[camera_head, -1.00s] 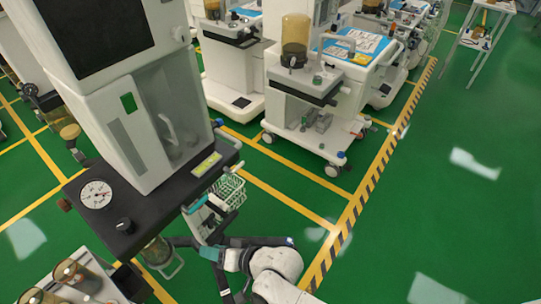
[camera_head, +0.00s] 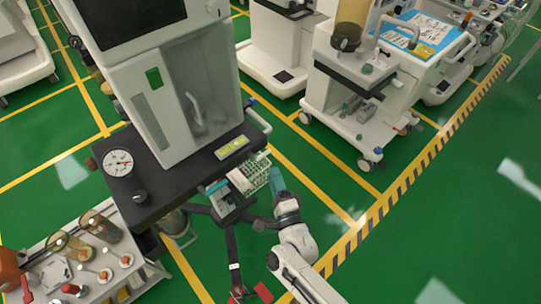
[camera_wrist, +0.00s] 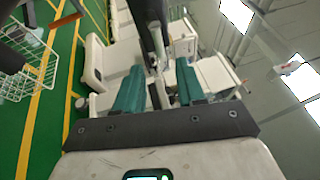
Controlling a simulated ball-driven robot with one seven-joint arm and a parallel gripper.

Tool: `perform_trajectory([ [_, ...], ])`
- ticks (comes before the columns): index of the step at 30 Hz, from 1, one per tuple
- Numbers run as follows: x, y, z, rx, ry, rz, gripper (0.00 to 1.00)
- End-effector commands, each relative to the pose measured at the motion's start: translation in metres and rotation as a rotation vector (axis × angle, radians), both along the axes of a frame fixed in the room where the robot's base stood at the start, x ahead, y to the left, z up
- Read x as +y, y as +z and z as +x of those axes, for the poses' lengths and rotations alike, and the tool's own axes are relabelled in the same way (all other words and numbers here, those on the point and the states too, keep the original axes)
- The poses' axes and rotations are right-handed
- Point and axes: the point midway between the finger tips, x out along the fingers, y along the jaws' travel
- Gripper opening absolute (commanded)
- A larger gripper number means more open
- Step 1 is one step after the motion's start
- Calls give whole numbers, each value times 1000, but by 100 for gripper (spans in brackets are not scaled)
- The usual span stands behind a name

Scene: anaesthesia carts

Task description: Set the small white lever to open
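A curved white lever-like part (camera_head: 196,112) shows at the glassy front of the nearest cart (camera_head: 140,62), upright and bent. I cannot tell whether it is the task's lever or how it is set. My gripper (camera_head: 277,179) has teal fingers and is to the right of the cart, beside the wire basket, apart from the white part. In the wrist view my gripper (camera_wrist: 160,88) has its teal fingers apart with nothing held between them. The wrist view shows no clear lever.
The cart has a black shelf (camera_head: 175,180) with a gauge (camera_head: 118,162). A wire basket (camera_head: 255,176) hangs at its right side. A small table (camera_head: 50,270) with jars stands at lower left. Another cart (camera_head: 350,110) stands behind. Green floor is free at right.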

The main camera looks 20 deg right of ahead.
Motion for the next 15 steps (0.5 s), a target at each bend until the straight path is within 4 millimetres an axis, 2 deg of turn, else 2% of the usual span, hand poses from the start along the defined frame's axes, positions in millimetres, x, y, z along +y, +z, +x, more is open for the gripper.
perform_trajectory([
  [1, -1, 4, 11, -2, -1, 0, 39],
  [6, -3, 8, 41, 0, 0, -1, 39],
  [10, -5, 11, 57, 0, -1, -1, 39],
  [15, -7, 13, 69, 1, -1, -1, 39],
])
